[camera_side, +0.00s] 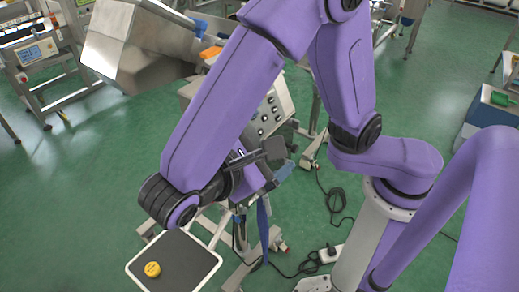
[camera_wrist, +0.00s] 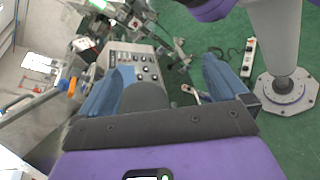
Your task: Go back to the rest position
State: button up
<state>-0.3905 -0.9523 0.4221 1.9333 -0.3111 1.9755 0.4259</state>
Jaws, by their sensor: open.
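My gripper (camera_side: 280,170) is at the end of my purple arm in the side view, held in the air in front of a metal machine. In the wrist view my gripper (camera_wrist: 163,82) shows two blue fingers spread wide apart. Nothing is between them. In the side view the gripper is partly hidden by my own wrist.
A small tray (camera_side: 211,262) with a yellow round piece (camera_side: 152,269) on it stands at the lower left. The machine's button panel (camera_side: 268,115) is close behind my gripper. Cables and a power strip (camera_side: 325,253) lie on the green floor.

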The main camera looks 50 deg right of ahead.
jog(key=d+m+g+y, duration=0.4)
jog(key=d+m, duration=0.1)
jog(key=d, duration=0.4)
jog(key=s+d+f+n+t+y, duration=0.3)
jog(key=s+d+f+n+y, duration=0.2)
jog(key=y, duration=0.5)
jog(key=shift+s+d+f+n, duration=0.25)
jog(key=shift+d+f+n, duration=0.35)
jog(key=shift+d+f, duration=0.15)
dwell(0.5)
